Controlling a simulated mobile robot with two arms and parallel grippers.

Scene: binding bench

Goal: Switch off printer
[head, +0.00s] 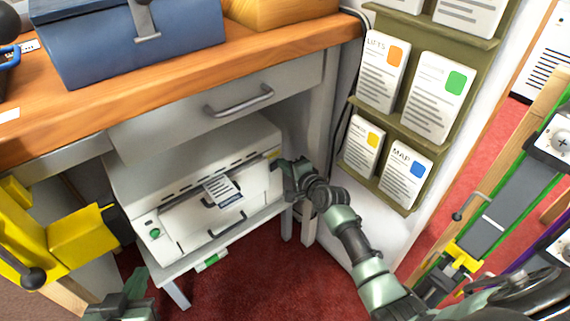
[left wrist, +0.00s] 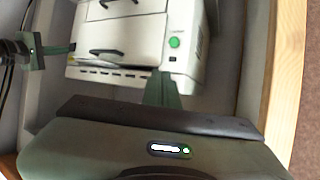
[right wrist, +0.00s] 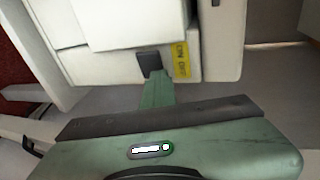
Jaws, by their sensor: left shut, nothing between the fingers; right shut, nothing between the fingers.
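The white printer (head: 180,170) stands on a low shelf under the bench, a printed sheet (head: 218,190) on its front. Its green button (head: 155,233) also shows in the left wrist view (left wrist: 174,42). In the right wrist view a dark switch (right wrist: 150,62) sits on the printer's side beside a yellow ON/OFF label (right wrist: 181,60). My right gripper (right wrist: 157,85) is shut and empty, its tips at the switch's lower edge; whether they touch is unclear.
A drawer with a grey handle (head: 240,102) hangs over the printer. The wooden bench top (head: 270,50) carries a blue box (head: 130,40). An olive card rack (head: 400,120) stands at right. A yellow object (head: 75,235) is at left. Red carpet (head: 250,270) lies open in front.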

